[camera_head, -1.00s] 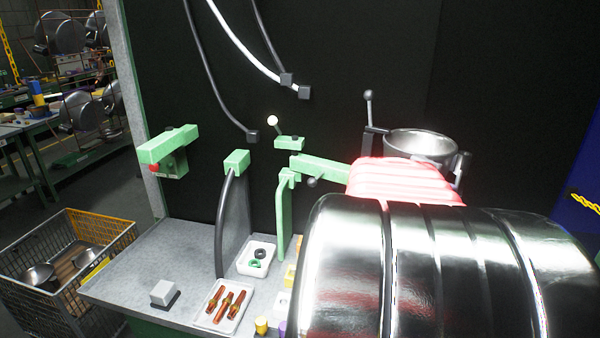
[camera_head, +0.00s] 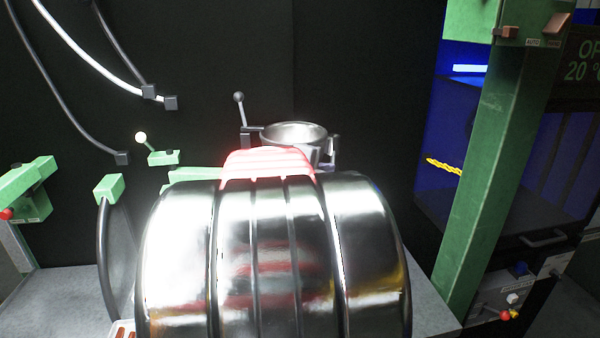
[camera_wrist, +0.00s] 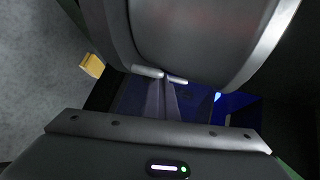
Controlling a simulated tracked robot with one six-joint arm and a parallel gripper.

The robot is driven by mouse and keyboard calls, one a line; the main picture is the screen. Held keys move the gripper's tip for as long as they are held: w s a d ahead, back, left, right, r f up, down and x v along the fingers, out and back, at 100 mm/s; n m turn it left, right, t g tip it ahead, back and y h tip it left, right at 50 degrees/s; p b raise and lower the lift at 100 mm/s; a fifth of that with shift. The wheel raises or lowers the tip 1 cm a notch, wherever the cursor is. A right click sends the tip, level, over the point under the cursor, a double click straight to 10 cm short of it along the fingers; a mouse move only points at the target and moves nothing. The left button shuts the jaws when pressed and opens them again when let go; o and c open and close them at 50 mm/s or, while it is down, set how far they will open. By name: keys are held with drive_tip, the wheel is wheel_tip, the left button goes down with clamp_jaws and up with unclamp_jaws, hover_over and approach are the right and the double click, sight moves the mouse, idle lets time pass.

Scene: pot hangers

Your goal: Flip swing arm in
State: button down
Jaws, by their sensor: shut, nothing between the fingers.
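A green swing arm (camera_head: 194,175) shows in the head view, running right behind a large shiny ribbed metal body; its far end is hidden. A small metal pot (camera_head: 295,134) sits in a dark bracket with a ball-topped lever (camera_head: 240,110), beyond the red-lit ribbed part. My gripper (camera_wrist: 162,77) shows in the wrist view with its two fingers together and nothing between them. A big grey rounded metal surface (camera_wrist: 200,35) fills the top of that view, close to the fingertips. I cannot tell whether they touch. The gripper is not visible in the head view.
A green post (camera_head: 490,170) and a blue-lit cabinet (camera_head: 440,160) stand at the right. Another green bracket with a red knob (camera_head: 28,192) is at the far left. Dark and white hoses hang at upper left. A yellow block (camera_wrist: 92,66) lies on grey surface in the wrist view.

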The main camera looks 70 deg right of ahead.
drive_tip(key=shift+w+d+r, duration=0.1)
drive_tip(key=shift+w+d, duration=0.2)
drive_tip(key=shift+d, duration=0.05)
drive_tip(key=shift+a, duration=0.1)
drive_tip(key=v, duration=1.2)
drive_tip(key=shift+s+a, duration=0.25)
drive_tip(key=shift+s, duration=0.05)
